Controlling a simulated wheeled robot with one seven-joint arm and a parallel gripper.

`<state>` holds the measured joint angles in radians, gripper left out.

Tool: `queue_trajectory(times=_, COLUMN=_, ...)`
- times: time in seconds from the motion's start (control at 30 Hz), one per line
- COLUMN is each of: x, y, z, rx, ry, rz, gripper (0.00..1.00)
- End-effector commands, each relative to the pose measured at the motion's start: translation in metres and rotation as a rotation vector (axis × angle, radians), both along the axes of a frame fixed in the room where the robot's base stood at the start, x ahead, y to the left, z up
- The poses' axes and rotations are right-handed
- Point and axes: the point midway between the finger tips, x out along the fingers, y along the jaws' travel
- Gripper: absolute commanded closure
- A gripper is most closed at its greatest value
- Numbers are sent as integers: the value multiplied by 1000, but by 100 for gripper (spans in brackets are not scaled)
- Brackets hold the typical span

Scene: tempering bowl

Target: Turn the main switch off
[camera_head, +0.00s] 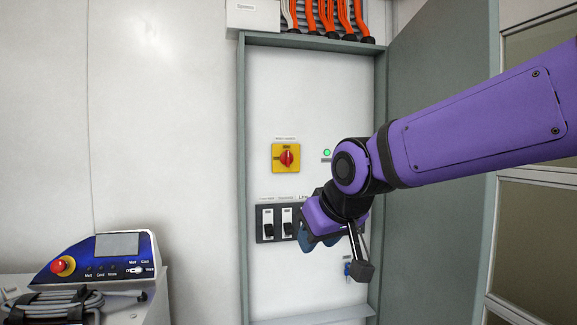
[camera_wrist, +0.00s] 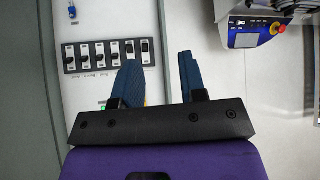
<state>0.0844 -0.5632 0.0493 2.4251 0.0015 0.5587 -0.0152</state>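The main switch (camera_head: 286,157) is a red rotary knob on a square yellow plate, on the white back panel of an open cabinet. Its handle looks upright. My gripper (camera_head: 318,241) is below and right of the switch in the head view, in front of the breaker row, and apart from the switch. In the wrist view my gripper (camera_wrist: 158,60) has its two blue fingers spread with nothing between them.
A breaker row (camera_head: 278,223) sits below the switch, partly hidden by my gripper; it also shows in the wrist view (camera_wrist: 106,54). A green lamp (camera_head: 327,153) is right of the switch. The cabinet door (camera_head: 430,90) stands open at right. A blue control console (camera_head: 100,258) stands lower left.

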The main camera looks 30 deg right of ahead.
Motion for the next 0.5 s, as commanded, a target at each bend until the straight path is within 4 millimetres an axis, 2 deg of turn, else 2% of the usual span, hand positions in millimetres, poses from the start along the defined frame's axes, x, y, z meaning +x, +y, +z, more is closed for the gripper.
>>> queue_trajectory(times=0.03, x=25, y=-4, z=5, rx=-8, ry=-45, rz=-7, gripper=62)
queue_trajectory(times=0.1, x=58, y=-9, z=14, rx=-20, ry=-121, rz=-12, gripper=62)
queue_trajectory(times=0.27, x=129, y=-24, z=32, rx=-46, ry=-293, rz=-23, gripper=62)
queue_trajectory(times=0.5, x=226, y=-55, z=50, rx=-76, ry=-555, rz=-44, gripper=62)
